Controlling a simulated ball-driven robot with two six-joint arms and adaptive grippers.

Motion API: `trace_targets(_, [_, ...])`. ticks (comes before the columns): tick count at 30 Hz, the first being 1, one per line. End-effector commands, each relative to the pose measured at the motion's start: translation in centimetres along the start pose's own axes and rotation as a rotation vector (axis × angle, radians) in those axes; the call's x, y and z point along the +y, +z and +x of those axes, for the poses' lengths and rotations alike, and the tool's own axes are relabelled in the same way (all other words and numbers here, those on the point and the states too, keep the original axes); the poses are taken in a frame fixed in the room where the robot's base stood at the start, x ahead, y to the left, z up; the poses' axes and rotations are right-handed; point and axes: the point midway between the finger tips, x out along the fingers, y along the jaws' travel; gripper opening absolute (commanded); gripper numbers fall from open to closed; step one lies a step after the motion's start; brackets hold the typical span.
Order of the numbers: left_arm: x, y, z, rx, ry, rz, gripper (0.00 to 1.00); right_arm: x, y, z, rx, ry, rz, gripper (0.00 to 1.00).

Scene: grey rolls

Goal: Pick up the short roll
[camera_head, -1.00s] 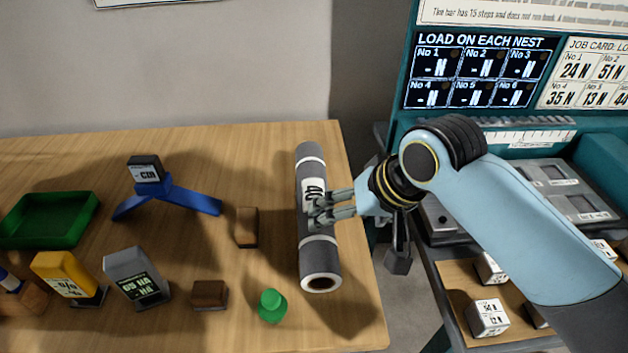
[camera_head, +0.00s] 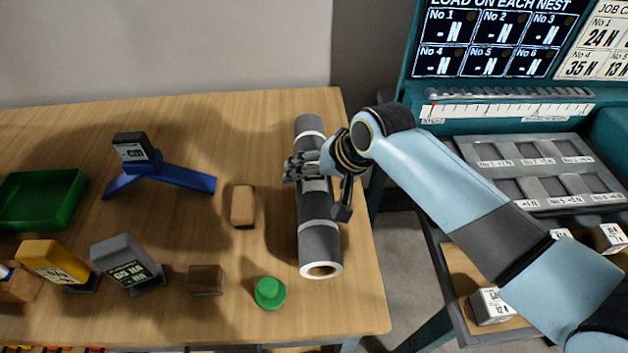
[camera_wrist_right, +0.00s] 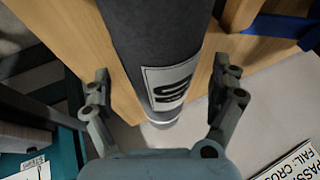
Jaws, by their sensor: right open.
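A dark grey roll (camera_head: 318,240) with pale bands and a white label lies on the wooden table near its right edge, its hollow end toward me. No second roll shows, so I cannot compare lengths. My right gripper (camera_head: 294,168) is over the far half of the roll, its fingers hiding part of the label. In the right wrist view, the roll (camera_wrist_right: 155,45) runs between the two spread fingers of the right gripper (camera_wrist_right: 163,88). I cannot tell how far down its sides they reach. My left gripper is out of view.
On the table (camera_head: 80,318) stand a green tray (camera_head: 75,190), a blue stand (camera_head: 180,178), a grey block (camera_head: 125,262), a yellow block (camera_head: 52,262), brown blocks (camera_head: 206,280) and a green knob (camera_head: 269,292). A teal bench with nests (camera_head: 530,165) stands to the right.

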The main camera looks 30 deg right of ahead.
Motion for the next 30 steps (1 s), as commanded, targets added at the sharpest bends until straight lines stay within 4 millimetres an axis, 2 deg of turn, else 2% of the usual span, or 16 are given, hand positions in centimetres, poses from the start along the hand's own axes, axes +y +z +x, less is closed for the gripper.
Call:
trace_targets(4, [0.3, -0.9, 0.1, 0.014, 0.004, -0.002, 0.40, -0.1, 0.0, 1.8, 0.000, 0.000, 0.000, 0.94])
trace_targets(12, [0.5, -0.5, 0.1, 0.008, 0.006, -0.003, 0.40, 0.0, 0.0, 2.1, 0.000, 0.000, -0.001, 0.94])
trace_targets(27, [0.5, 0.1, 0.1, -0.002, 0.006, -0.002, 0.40, 0.0, 0.0, 2.1, 0.000, 0.001, -0.001, 0.28])
trace_targets(28, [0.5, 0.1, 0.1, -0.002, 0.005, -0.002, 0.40, 0.0, 0.0, 2.1, 0.000, 0.001, -0.001, 0.24])
trace_targets(30, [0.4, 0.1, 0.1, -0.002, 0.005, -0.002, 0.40, 0.0, 0.0, 2.0, 0.002, 0.000, -0.001, 0.23])
